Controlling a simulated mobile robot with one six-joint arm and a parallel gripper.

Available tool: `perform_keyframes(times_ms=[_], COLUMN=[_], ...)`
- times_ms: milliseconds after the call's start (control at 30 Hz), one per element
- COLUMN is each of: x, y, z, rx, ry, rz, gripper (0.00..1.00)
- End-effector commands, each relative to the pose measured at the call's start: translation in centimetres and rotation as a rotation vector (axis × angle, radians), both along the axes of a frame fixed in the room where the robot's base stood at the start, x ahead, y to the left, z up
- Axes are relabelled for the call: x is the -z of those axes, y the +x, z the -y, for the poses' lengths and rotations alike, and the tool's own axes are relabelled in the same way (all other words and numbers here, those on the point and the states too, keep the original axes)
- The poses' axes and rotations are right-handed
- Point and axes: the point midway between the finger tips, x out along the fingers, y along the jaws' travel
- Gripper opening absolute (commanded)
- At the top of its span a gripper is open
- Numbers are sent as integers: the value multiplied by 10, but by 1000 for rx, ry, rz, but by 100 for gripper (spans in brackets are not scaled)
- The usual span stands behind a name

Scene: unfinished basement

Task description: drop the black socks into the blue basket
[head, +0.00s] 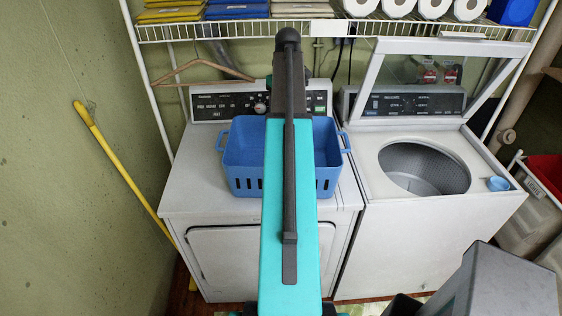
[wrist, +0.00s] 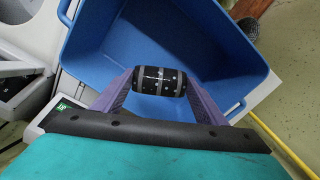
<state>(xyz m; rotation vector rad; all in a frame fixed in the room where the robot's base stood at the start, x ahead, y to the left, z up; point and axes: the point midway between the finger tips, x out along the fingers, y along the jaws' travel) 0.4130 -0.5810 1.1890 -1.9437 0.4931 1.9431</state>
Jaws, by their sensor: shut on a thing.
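The blue basket (head: 243,150) stands on top of the left machine in the head view, with my arm crossing in front of its middle. The wrist view looks down into the basket (wrist: 215,45), whose visible inside looks empty. My gripper (wrist: 159,84) is shut on the black socks (wrist: 158,81), a rolled bundle with grey bands and small light specks. In the wrist view the bundle lies between the two fingertips, over the basket's opening near its lower side. How high it is above the basket floor I cannot tell. In the head view my arm hides the socks and the gripper.
A white machine (head: 180,200) bears the basket. To its right a washer (head: 500,205) has its lid up, with a small blue cup (head: 498,184) on its edge. A wire shelf (head: 240,29) with folded cloths and paper rolls hangs above. A wooden hanger (head: 190,70) hangs at left.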

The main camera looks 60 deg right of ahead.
Motion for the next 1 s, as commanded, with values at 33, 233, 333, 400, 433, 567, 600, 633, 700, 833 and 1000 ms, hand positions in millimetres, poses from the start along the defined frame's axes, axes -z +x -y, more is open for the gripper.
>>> perform_keyframes(times_ms=[33, 233, 333, 400, 433, 567, 600, 633, 700, 833, 1000], x=[3, 19, 28, 34, 37, 47, 49, 50, 53, 56, 56], y=[0, -1, -1, -1, -1, -1, -1, -1, -1, -1, -1], z=[0, 0, -1, 0, 0, 0, 0, 0, 0, 1, 1], rx=[0, 1, 1, 1, 1, 1, 1, 1, 2, 2, 2], ry=[0, 2, 1, 1, 1, 1, 0, 0, 0, 0, 0], rz=[0, -1, 0, 0, 0, 0, -1, 0, 0, 0, 0], gripper=[44, 44, 44, 44, 44, 44, 44, 44, 44, 44, 44])
